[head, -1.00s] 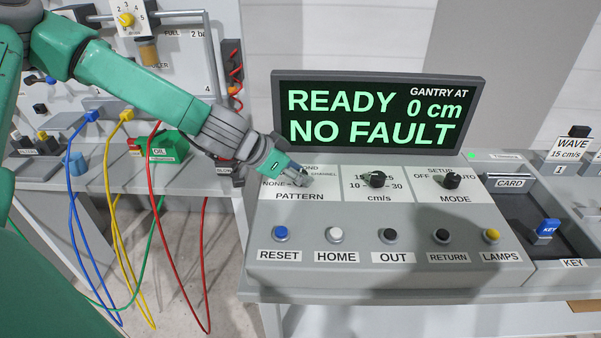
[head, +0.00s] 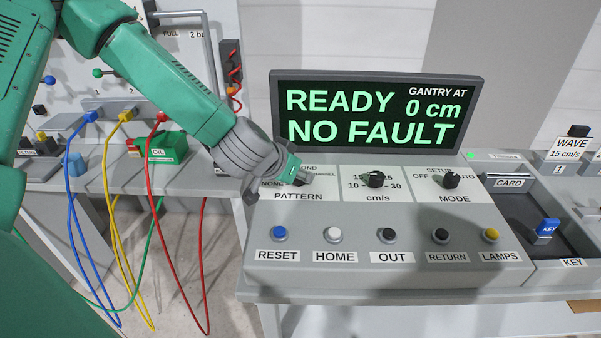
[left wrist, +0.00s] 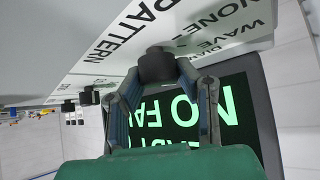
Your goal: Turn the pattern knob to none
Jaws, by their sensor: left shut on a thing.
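The black pattern knob (left wrist: 157,66) is between the fingers of my left gripper (left wrist: 160,85) in the left wrist view. In the head view my left gripper (head: 297,178) is at the PATTERN dial (head: 298,196), at the left of the console's sloped face, and largely covers the knob. The fingers are shut on the knob. The labels NONE, DIAMOND and CHANNEL are partly hidden in the head view, and WAVE shows in the wrist view. I cannot tell which label the knob points to. My right gripper is not in view.
The screen (head: 375,117) reads READY, 0 cm, NO FAULT. The cm/s knob (head: 376,180) and MODE knob (head: 451,181) stand to the right. Coloured cables hang at left. A blue key (head: 548,228) is at right.

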